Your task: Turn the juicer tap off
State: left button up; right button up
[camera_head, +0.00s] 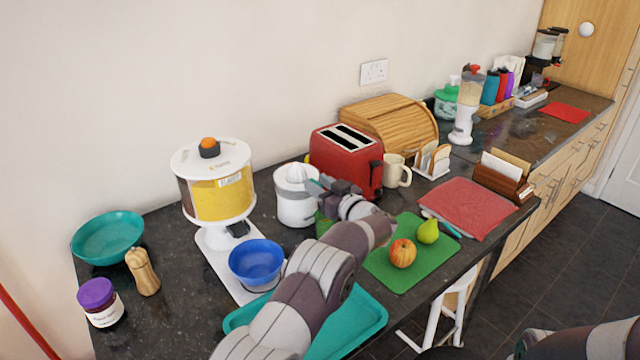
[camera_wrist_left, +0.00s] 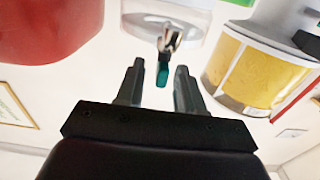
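The white juicer (camera_head: 290,210) stands on the dark counter between the yellow-filled dispenser and the red toaster. In the left wrist view its clear and white body is at the top, with a metal spout (camera_wrist_left: 170,36) and a teal tap lever (camera_wrist_left: 163,74). My left gripper (camera_head: 320,187) is at the juicer's front right side and hides part of it. In the wrist view its two fingers (camera_wrist_left: 157,84) are apart, with the teal lever between or just beyond the tips. I cannot tell whether they touch it. My right gripper is out of view.
A green cup (camera_head: 324,222) stands below my left gripper. The dispenser (camera_head: 222,195), red toaster (camera_head: 342,165) and blue bowl (camera_head: 256,262) crowd the area. A teal tray (camera_head: 372,318) and a green mat (camera_head: 410,275) with fruit lie in front.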

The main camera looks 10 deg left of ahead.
pick_arm(q)
grip_shut()
